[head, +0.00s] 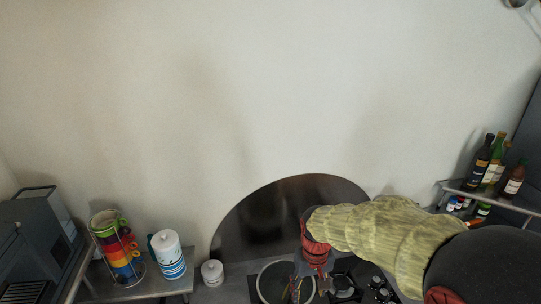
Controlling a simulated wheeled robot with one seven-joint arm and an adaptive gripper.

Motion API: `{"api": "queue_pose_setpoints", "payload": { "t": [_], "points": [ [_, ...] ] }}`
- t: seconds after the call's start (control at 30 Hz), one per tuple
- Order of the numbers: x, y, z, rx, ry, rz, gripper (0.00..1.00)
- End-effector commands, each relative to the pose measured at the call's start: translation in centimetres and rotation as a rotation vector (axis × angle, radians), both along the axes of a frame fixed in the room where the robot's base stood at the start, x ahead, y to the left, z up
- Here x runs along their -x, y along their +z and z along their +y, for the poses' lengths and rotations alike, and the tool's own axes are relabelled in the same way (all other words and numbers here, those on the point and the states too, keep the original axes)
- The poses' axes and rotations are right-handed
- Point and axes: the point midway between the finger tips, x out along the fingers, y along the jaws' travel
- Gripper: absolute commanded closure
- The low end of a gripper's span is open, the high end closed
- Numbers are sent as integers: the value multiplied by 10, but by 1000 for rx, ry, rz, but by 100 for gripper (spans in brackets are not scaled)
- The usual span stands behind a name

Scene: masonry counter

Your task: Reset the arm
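My arm (385,235), in a yellow-green sleeve, reaches in from the lower right. My gripper (298,287) points down at the bottom centre, over the right side of a round pan or pot (270,290). It is small and partly hidden by my wrist, so I cannot tell whether its fingers are apart or hold anything. I also cannot tell whether it touches the pan.
A black stove (345,283) lies right of the gripper. A dark rounded panel (262,220) stands behind. Stacked colourful cups (118,250), a blue-white canister (168,256) and a white jar (212,271) stand left. A bottle rack (490,197) is right. The wall area above is clear.

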Motion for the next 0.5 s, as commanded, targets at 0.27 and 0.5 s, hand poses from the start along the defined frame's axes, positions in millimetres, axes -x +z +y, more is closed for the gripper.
{"api": "queue_pose_setpoints", "payload": {
  "t": [0.27,0.5],
  "points": [
    [85,14,-35,-16,-51,-106,50],
    [149,5,-58,-30,-100,-234,50]
  ]
}}
